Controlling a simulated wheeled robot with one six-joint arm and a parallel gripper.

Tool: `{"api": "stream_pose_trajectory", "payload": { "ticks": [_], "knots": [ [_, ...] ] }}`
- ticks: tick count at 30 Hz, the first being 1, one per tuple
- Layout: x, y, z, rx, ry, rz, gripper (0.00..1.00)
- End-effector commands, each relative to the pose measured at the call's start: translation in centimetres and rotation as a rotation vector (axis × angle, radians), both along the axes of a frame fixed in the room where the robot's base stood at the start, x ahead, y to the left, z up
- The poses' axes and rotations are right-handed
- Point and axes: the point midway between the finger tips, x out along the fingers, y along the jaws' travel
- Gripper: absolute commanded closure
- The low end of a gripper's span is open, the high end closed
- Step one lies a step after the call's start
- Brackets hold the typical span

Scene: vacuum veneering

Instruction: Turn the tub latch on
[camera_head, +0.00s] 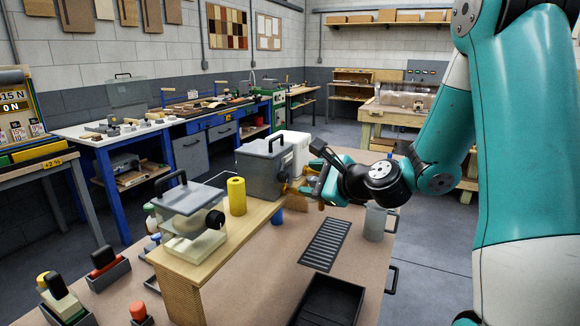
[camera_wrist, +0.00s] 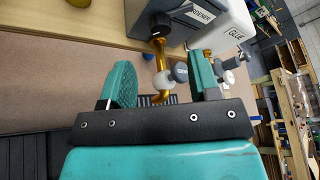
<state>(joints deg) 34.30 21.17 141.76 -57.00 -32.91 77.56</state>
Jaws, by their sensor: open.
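A grey tub (camera_head: 262,172) with a black lid handle stands on the raised wooden shelf. In the wrist view the grey tub (camera_wrist: 178,22) carries a label ending in "RDENER", a dark round knob (camera_wrist: 160,24) and a brass tap or spout (camera_wrist: 160,58). A grey-and-white knobbed part (camera_wrist: 178,72) sits beside the brass piece. I cannot tell which part is the latch. My gripper (camera_head: 307,189) is open at the tub's right front. In the wrist view the brass piece shows between the spread teal fingers of my gripper (camera_wrist: 160,68); contact cannot be told.
A white tub marked GLUE (camera_wrist: 236,32) stands next to the grey tub. A yellow cylinder (camera_head: 236,196) and a clear tub (camera_head: 190,236) share the wooden shelf (camera_head: 190,268). A dark grate (camera_head: 326,245), a black tray (camera_head: 328,302) and a grey mug (camera_head: 375,223) are on the bench below.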

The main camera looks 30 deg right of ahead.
Motion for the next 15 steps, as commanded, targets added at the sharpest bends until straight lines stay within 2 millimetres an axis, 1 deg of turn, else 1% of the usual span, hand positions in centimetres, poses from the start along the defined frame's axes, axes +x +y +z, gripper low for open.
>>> {"api": "stream_pose_trajectory", "payload": {
  "ticks": [1,6,10,15],
  "knots": [
    [1.2,0.4,-0.1,0.0,0.002,0.006,0.44],
    [4.5,1.1,-1.1,0.0,0.001,0.004,0.44],
    [6.2,1.4,-1.7,0.0,0.001,0.002,0.44],
    [7.4,1.6,-2.2,0.001,0.0,0.0,0.44]
  ]
}}
